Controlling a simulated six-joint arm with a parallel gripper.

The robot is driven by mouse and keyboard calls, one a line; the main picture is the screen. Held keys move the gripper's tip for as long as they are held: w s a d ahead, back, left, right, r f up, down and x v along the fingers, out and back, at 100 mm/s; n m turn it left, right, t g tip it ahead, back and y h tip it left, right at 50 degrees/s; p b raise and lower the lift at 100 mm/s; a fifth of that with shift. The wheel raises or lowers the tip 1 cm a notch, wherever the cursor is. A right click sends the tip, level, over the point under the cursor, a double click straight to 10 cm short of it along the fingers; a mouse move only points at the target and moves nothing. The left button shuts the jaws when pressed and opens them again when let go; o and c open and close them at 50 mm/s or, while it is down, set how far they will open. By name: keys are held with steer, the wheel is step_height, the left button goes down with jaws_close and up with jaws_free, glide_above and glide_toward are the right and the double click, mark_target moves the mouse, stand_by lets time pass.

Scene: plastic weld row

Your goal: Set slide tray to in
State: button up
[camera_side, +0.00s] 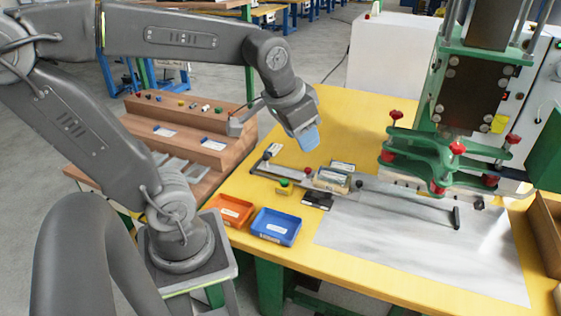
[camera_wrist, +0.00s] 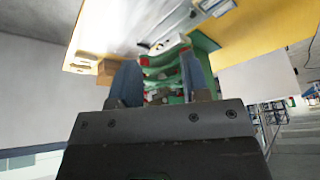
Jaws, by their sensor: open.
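The slide tray (camera_side: 290,173) is a flat grey plate on the yellow table, at the left end of a long thin rail (camera_side: 405,199). A dark knob (camera_side: 267,156) stands at its left end, and a small pale block (camera_side: 332,179) sits on its right part. The tray lies left of the green press (camera_side: 440,150), clear of the space under the press head. My gripper (camera_side: 306,140), with blue fingers, hangs above and behind the tray, apart from it. In the wrist view its two fingers (camera_wrist: 162,75) are spread with nothing held between them; the tray is not clear there.
A yellow box with a green button (camera_side: 284,186) stands close in front of the tray. An orange bin (camera_side: 231,210) and a blue bin (camera_side: 276,226) are nearer the front edge. A stepped brown rack (camera_side: 185,140) is left. The press carries several red knobs.

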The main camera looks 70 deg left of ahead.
steer(key=shift+o, duration=1.3)
steer(key=w+a+f+n+g+y, duration=0.1)
steer(key=w+a+f+n+g, duration=0.1)
steer(key=w+a, duration=0.5)
steer(key=a, duration=0.4)
steer(key=shift+w+f, duration=0.2)
steer(key=shift+w, duration=0.1)
steer(key=n+g, duration=0.4)
glide_above(267, 154)
steer(key=w+d, duration=0.1)
steer(key=d, duration=0.1)
steer(key=w+d+x, duration=0.1)
steer(key=x, duration=0.7)
steer(key=w+d+f+x, duration=0.1)
steer(key=d+x, duration=0.1)
steer(key=x, duration=1.9)
steer(key=shift+w+a+f, duration=0.1)
steer(key=shift+w+f, duration=0.05)
steer(key=shift+c, duration=0.3)
jaws_close()
